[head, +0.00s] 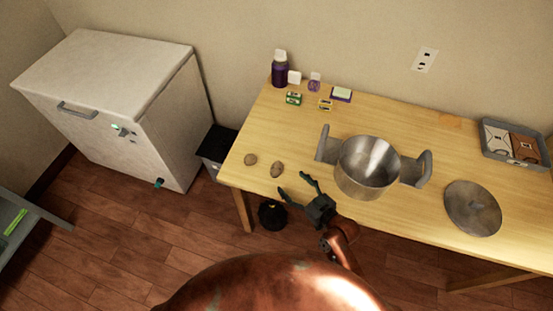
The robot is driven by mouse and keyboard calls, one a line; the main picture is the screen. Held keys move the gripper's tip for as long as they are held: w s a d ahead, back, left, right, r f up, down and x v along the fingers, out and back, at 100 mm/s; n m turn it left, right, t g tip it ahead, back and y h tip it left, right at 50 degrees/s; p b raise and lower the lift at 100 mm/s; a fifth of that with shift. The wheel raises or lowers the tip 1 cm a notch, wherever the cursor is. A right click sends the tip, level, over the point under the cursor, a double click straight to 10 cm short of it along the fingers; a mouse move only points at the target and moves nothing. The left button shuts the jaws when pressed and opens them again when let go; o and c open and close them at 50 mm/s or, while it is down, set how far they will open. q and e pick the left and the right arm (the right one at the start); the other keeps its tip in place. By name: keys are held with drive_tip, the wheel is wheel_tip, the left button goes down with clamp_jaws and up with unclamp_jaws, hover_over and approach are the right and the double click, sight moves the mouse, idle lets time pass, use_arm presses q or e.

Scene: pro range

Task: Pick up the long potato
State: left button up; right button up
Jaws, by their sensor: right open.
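Two brown potatoes lie on the wooden table (300,140) near its left front corner. The right-hand potato (277,170) looks slightly longer than the rounder left-hand potato (250,159). They are too small to be certain which is the long one. My right gripper (292,183) is open and empty, with its fingers spread toward the potatoes. In the picture it is just below and right of the right-hand potato, apart from it, near the table's front edge. Its height above the table is hard to tell. My left gripper is not in view.
A steel pot (367,168) with grey handles stands close right of my right gripper. A round lid (473,208) and a grey tray (518,160) with packets are farther right. A dark bottle (280,71) and small boxes stand behind. A white chest (115,95) stands left.

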sight(280, 172)
drive_tip(key=x, duration=0.4)
drive_tip(key=shift+w+a+r+b, duration=0.1)
drive_tip(key=shift+w+a+b, duration=0.1)
drive_tip(key=shift+b, duration=0.1)
drive_tip(key=shift+x, duration=1.25)
drive_tip(key=shift+w+a, duration=0.25)
drive_tip(key=shift+w, duration=0.1)
drive_tip(key=c, duration=1.2)
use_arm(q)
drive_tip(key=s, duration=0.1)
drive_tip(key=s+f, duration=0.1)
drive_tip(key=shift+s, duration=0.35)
use_arm(e)
drive_tip(key=shift+c, duration=0.5)
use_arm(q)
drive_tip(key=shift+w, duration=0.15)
